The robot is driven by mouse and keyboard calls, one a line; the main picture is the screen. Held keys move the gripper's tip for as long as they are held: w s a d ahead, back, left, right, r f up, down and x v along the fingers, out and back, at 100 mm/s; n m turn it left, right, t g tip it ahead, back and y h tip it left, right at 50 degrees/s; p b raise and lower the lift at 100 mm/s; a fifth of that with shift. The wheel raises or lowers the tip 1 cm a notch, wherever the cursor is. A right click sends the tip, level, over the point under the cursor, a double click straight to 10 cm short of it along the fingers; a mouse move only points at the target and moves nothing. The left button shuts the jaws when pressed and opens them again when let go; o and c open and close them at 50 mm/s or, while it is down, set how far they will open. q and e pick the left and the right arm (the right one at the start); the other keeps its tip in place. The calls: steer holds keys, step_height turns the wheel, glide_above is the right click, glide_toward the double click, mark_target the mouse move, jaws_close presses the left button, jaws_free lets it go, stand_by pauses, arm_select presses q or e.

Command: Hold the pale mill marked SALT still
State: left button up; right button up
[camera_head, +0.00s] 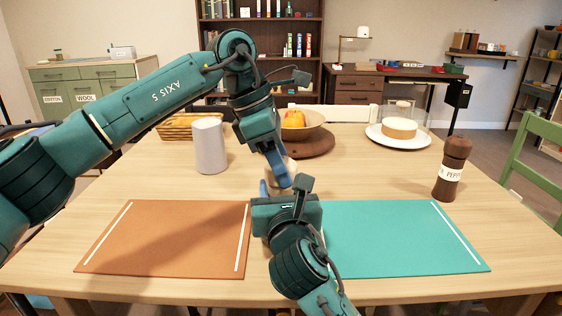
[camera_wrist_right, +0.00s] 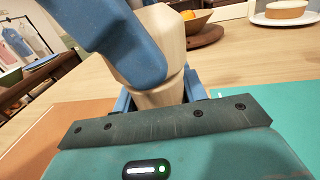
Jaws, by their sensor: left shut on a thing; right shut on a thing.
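The pale wooden mill (camera_wrist_right: 163,42) stands between my two grippers, over the near middle of the table. In the head view only small pale parts of it show, and no SALT lettering can be read. My left gripper (camera_head: 277,178) reaches down from above and is shut on its upper part; one blue finger crosses it in the right wrist view (camera_wrist_right: 120,50). My right gripper (camera_wrist_right: 165,98) comes from the front and is shut on its lower part. The mill's base is hidden behind the right gripper. The dark mill (camera_head: 453,168) marked PEPPER stands upright at the right.
An orange mat (camera_head: 165,240) lies at left and a teal mat (camera_head: 400,240) at right. A white cylinder (camera_head: 210,147), a fruit bowl (camera_head: 312,128) on a round board and a cake on a white plate (camera_head: 375,137) stand farther back. The table between cake and teal mat is clear.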

stand_by(0.4)
arm_select(q)
steer(key=o, duration=1)
steer(key=v, duration=1.2)
